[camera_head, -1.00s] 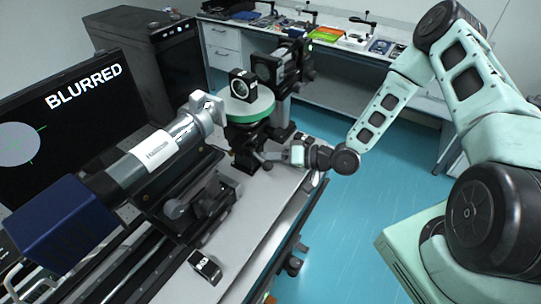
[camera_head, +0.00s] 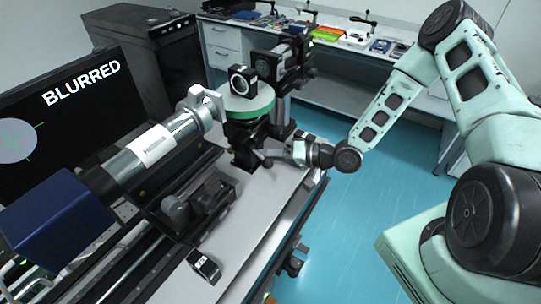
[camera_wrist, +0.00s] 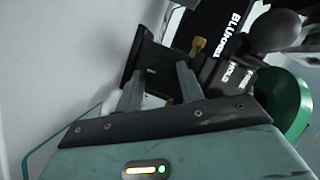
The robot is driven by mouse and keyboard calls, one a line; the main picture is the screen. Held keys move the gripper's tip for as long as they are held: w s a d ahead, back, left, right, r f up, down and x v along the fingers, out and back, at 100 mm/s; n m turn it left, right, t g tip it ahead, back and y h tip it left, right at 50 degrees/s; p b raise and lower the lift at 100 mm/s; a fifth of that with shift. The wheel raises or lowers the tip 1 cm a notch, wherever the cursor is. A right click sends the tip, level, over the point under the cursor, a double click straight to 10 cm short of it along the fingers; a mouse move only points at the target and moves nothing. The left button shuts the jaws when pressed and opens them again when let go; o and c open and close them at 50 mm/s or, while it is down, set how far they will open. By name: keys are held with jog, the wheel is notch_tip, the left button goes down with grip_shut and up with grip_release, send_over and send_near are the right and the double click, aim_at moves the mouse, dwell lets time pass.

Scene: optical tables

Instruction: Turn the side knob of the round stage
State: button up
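The round stage (camera_head: 262,108) has a pale top and a green rim, and carries a small black square mount with a round lens (camera_head: 242,82). Its green edge also shows at the right of the wrist view (camera_wrist: 296,105). A dark ball-ended knob (camera_head: 266,161) sits low beside the stage's post; a black ball (camera_wrist: 276,30) appears large in the wrist view, near a block labelled FREE and HOLD. My gripper (camera_head: 290,153) is just right of the knob. In the wrist view its two fingers (camera_wrist: 158,88) stand apart, with the ball off to their right. Contact cannot be told.
A blue and silver camera tube (camera_head: 150,150) lies left of the stage. The monitor (camera_head: 70,120) reads BLURRED. A small black block (camera_head: 204,266) lies on the near tabletop. A brass screw (camera_wrist: 197,46) shows beyond the fingers. Blue floor (camera_head: 350,220) is open at right.

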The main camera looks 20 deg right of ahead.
jog(key=shift+d, duration=0.1)
dwell(0.3)
jog(key=b+v, duration=0.4)
jog(key=v, duration=1.3)
jog(key=shift+s+d+r, duration=0.1)
